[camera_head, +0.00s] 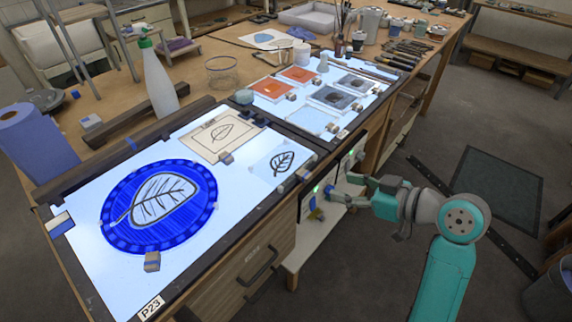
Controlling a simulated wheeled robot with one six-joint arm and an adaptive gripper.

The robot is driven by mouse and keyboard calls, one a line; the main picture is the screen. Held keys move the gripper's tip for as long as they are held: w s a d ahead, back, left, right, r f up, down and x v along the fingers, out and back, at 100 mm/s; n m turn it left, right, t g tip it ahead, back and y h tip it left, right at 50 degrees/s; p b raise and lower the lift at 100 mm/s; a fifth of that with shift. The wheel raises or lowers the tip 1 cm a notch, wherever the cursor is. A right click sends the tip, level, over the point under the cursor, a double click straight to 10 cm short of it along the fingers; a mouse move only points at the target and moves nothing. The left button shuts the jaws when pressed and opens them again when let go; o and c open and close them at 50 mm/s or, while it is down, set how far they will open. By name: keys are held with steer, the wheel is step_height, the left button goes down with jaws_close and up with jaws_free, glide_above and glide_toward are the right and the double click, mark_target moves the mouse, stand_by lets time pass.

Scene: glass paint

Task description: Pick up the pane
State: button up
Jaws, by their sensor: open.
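A round blue glass pane (119,221) with a pale leaf painted in dark lines lies flat on the lit white table (85,272) at the left.
A leaf drawing card (218,136) and a small leaf sheet (281,160) lie on the lit table. Drawer handles (262,263) project at the front.

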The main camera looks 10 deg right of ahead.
mark_target(310, 176)
steer(key=shift+x, duration=5.3)
steer(key=shift+w+d, duration=0.1)
jaws_close()
